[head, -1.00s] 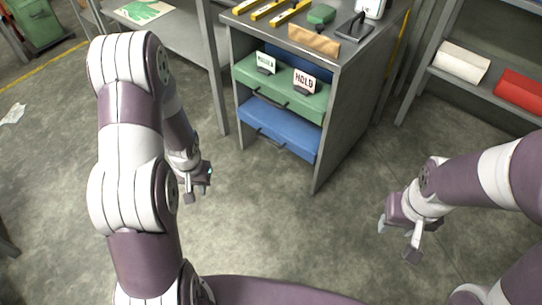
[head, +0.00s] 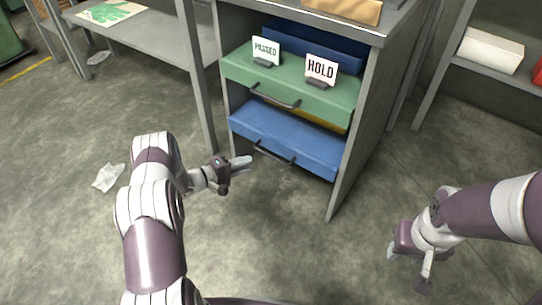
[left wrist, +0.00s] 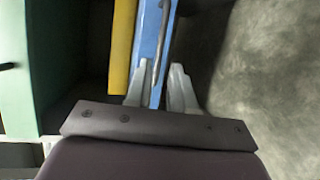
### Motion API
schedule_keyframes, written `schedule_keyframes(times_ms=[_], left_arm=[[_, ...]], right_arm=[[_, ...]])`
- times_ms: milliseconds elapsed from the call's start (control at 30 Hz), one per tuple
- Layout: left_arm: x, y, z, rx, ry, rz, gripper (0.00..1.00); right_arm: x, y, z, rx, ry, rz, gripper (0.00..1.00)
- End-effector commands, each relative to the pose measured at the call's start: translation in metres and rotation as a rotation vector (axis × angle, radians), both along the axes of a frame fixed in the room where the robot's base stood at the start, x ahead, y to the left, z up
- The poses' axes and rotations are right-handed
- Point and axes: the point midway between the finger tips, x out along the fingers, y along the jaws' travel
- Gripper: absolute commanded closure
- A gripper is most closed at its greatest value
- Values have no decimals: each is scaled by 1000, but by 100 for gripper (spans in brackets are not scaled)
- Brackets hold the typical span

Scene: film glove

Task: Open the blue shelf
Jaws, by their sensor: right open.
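The blue shelf (head: 290,133) is a drawer-like tray low in the grey cabinet, under a green one. It has a dark bar handle (head: 274,154) on its front. My left gripper (head: 248,162) is just left of this handle, apart from it as far as I can tell. In the left wrist view its fingers (left wrist: 157,88) are open, with the blue shelf's front (left wrist: 150,35) and the handle (left wrist: 161,50) showing beyond and between them. My right gripper (head: 408,270) is open and empty above the floor, right of the cabinet.
The green shelf (head: 290,82) above carries a PASSED sign (head: 265,50) and a HOLD sign (head: 321,69). A yellow piece (head: 320,120) shows beneath it. The grey cabinet's side panel (head: 362,125) stands at right.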

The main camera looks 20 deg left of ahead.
Motion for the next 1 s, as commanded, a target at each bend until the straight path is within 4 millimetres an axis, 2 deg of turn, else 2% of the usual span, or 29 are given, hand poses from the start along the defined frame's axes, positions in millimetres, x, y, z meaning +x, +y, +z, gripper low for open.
schedule_keyframes(times_ms=[33, 100, 400, 533, 767, 800, 867, 1000], left_arm=[[8, -10, -10, 1, -2, -5, 77], [22, -22, -14, 3, -3, -5, 77], [68, -64, -24, 4, -2, -1, 77], [76, -71, -23, 4, -1, 0, 77], [77, -71, -21, 4, -1, 1, 77], [77, -71, -21, 4, -1, 1, 80], [77, -71, -21, 4, -1, 1, 100], [77, -71, -21, 4, -1, 1, 100]], right_arm=[[0, 0, -13, 0, 1, 0, 57], [0, 0, -24, 0, 1, 0, 57], [0, 0, -55, 0, 1, 0, 57], [0, 0, -58, 0, 1, 0, 57], [0, 0, -57, 0, 0, 0, 57], [0, 0, -57, 0, 0, 0, 57], [0, 0, -57, 0, 0, 0, 57], [0, 0, -57, 0, 0, 0, 57]])
